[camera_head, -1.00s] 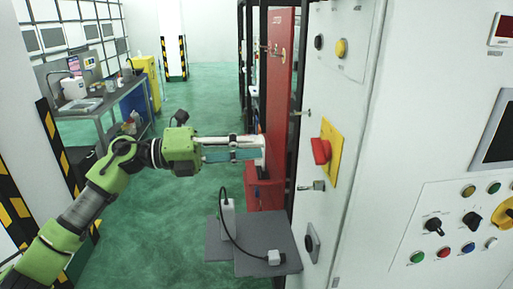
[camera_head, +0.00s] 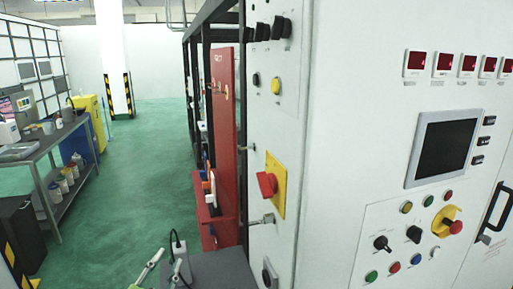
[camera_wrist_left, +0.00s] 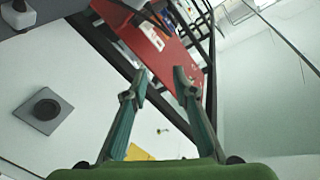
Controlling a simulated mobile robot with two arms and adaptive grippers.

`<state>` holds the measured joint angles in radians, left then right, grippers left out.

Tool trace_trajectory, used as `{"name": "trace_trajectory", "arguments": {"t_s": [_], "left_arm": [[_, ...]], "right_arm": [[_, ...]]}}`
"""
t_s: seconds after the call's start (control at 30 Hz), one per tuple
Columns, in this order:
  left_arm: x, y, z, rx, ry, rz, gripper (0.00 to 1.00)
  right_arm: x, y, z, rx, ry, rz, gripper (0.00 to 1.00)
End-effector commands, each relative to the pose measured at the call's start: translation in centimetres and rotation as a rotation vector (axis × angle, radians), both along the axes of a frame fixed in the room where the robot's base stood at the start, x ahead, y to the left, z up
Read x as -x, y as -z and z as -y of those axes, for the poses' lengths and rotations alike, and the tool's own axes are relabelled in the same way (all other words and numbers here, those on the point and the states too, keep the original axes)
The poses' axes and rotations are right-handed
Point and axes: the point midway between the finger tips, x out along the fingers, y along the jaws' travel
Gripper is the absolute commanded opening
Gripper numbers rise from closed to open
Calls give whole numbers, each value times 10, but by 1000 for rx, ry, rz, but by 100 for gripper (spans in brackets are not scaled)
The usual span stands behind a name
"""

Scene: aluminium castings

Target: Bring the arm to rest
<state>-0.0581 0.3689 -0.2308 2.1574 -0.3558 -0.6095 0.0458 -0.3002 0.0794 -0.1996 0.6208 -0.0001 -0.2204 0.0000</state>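My left gripper (camera_head: 164,271) shows only as fingertips at the bottom edge of the head view, low beside the grey shelf; the rest of the arm is out of that view. In the left wrist view, the two fingers of the left gripper (camera_wrist_left: 162,80) stand apart with nothing between them. Behind them are a white cabinet face, a red panel (camera_wrist_left: 150,45) and dark frame bars. My right gripper is not in view.
A white control cabinet (camera_head: 335,130) with a red switch on a yellow plate (camera_head: 278,190) fills the right. A grey shelf (camera_head: 222,270) juts out below. A workbench (camera_head: 40,155) stands left. Green floor (camera_head: 135,185) between is clear.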

Motion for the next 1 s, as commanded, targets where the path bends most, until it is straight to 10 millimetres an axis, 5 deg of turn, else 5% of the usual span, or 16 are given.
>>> {"name": "trace_trajectory", "arguments": {"t_s": [0.1, 0.3, 0.5, 0.73, 1.0], "left_arm": [[52, 77, -10, 122, -103, -278, 26], [152, 167, -9, 254, -216, -681, 26], [233, 207, 1, 323, -269, -946, 26], [313, 227, 14, 372, -302, -1189, 26], [300, 306, 17, 362, -307, -1223, 26]], "right_arm": [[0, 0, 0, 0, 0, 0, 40], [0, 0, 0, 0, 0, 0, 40], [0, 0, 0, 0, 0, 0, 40], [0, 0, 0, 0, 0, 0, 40], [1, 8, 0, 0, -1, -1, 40]]}}
